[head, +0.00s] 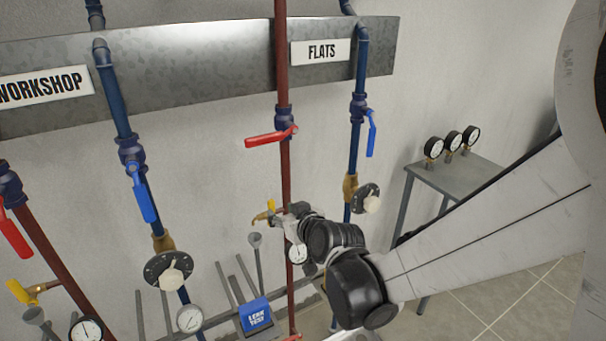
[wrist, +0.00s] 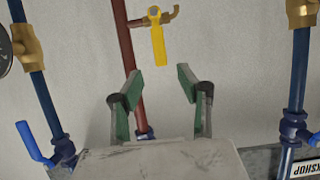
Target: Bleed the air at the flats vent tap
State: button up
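The flats vent tap is a small brass tap with a yellow lever on the red flats pipe (head: 284,170). In the head view its brass spout (head: 261,218) and yellow lever (head: 271,206) show just left of my gripper (head: 284,215). In the wrist view, which looks upside down, the yellow lever (wrist: 158,42) and brass spout (wrist: 170,14) are at top centre. My gripper (wrist: 159,78) is open and empty. The lever's free end lines up between the fingertips and appears just beyond them; I see no contact. A funnel-topped grey pipe (head: 256,240) stands below the spout.
The flats red lever valve (head: 270,137) and blue lever valve (head: 371,135) are above. A dial with white knob (head: 370,201) is right of my gripper. Below are a blue leak test box (head: 256,315) and gauge (head: 190,318). A grey table (head: 460,172) with gauges stands right.

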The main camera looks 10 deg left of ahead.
aim_at(272, 206)
jog(key=x, duration=0.8)
jog(key=shift+w+a+f, duration=0.15)
jog(key=shift+w, duration=0.1)
grip_shut()
